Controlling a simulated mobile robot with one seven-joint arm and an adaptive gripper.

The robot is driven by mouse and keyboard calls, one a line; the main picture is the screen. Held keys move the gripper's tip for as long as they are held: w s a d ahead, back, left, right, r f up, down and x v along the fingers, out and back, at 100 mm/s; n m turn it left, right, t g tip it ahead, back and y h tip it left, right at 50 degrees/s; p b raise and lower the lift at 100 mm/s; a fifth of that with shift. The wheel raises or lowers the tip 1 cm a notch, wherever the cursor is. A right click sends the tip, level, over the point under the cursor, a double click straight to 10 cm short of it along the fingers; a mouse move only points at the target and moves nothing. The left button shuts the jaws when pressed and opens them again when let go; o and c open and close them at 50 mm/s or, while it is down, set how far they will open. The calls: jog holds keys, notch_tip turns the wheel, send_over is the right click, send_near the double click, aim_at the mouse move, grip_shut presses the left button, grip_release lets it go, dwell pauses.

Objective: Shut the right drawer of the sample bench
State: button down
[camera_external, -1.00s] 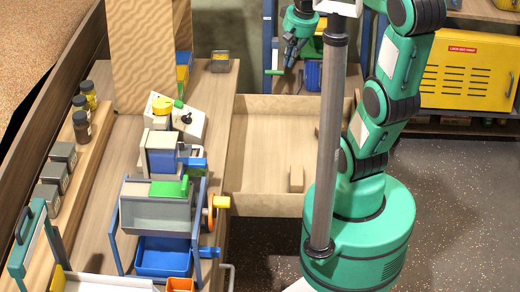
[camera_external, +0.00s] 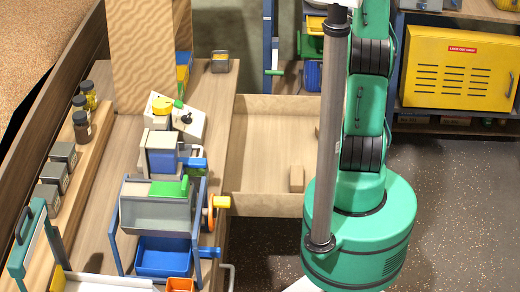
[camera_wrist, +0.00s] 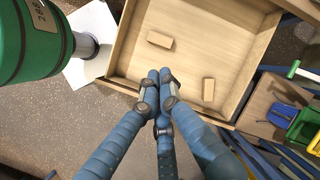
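The wooden drawer (camera_external: 265,196) stands pulled out from the right side of the sample bench (camera_external: 100,215) in the external view. Its outer end is hidden behind my arm and column. In the wrist view the open drawer (camera_wrist: 232,62) fills the upper middle, with two small wooden blocks (camera_wrist: 160,39) inside. My gripper (camera_wrist: 159,73) shows there with its blue fingers drawn together at the tips, holding nothing visible. The tips overlap the drawer's lower edge in the picture; I cannot tell whether they touch it. My gripper is not visible in the external view.
The bench carries a grey hopper (camera_external: 155,213), a blue bin (camera_external: 163,257) and several jars (camera_external: 82,125). A blue-posted rack (camera_external: 268,40) with bins stands behind the drawer. A yellow cabinet (camera_external: 455,70) is at the back right. The speckled floor (camera_external: 450,190) at right is clear.

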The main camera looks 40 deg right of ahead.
jog(key=s+d+f+m+t+y+p, duration=0.1)
jog(key=s+d+f+m, duration=0.25)
jog(key=d+f, duration=0.35)
jog(key=s+d+f+m+t+y, duration=0.1)
jog(key=s+d+f+m, duration=0.2)
jog(key=s+d+f, duration=0.3)
jog(key=s+d+f+m+t, duration=0.1)
jog(key=s+d+f+m, duration=0.2)
jog(key=s+f, duration=0.3)
jog(key=s+d+f+m+t+y+p, duration=0.1)
jog(key=s+d+f+m, duration=0.2)
jog(key=s+f, duration=0.4)
notch_tip(320, 180, down, 4)
jog(key=shift+d+r+t+p, duration=0.3)
jog(key=shift+d+t, duration=0.1)
jog(key=shift+d, duration=0.45)
jog(key=shift+a+f, duration=0.1)
jog(key=w+a+r+b+x, duration=0.1)
jog(key=r+b+x, duration=0.1)
jog(key=x, duration=1)
jog(key=shift+w+a+f, duration=0.25)
jog(key=shift+w+a, duration=0.1)
jog(key=shift+w, duration=0.05)
